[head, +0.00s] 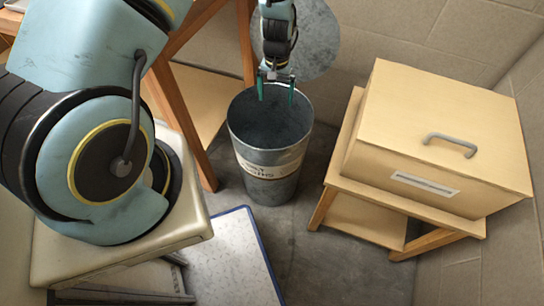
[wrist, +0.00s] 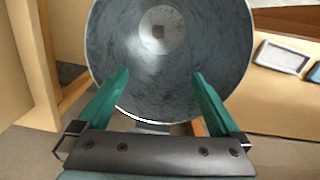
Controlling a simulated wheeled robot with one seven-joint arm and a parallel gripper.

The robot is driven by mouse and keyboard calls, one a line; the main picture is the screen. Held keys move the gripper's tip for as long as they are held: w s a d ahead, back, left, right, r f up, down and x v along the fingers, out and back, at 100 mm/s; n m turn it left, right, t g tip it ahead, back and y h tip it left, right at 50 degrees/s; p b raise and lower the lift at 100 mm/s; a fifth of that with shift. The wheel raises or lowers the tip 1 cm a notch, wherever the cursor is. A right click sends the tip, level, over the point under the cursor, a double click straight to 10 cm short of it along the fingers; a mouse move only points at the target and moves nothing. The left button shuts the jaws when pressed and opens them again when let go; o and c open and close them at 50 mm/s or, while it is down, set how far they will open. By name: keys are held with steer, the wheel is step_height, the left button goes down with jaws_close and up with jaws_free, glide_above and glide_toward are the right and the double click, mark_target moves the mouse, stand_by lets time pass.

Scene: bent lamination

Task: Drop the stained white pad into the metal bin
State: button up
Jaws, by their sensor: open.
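The metal bin (head: 270,187) stands upright on the grey floor, a tapered bucket with a pale printed band. Its round mouth and inner wall also fill the upper middle of the wrist view (wrist: 220,50). My gripper (head: 276,97) is over the bin's mouth, pointing down. Its two green fingers are spread apart with nothing between them, as the wrist view shows (wrist: 159,74). A small pale patch with a brown spot lies at the bottom of the bin and looks like the stained white pad (wrist: 150,20). In the head view the bin's bottom is hidden.
A wooden box (head: 440,120) with a grey handle sits on a low stool right of the bin. A wooden trestle leg (head: 187,120) stands close on the left. A blue-edged white board (head: 225,262) lies in front. Bare floor (head: 345,270) shows at front right.

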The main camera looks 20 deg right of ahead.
step_height(320, 180, up, 10)
steer(key=b, duration=0.1)
steer(key=shift+w, duration=0.15)
steer(key=shift+d+r, duration=0.1)
stand_by(0.4)
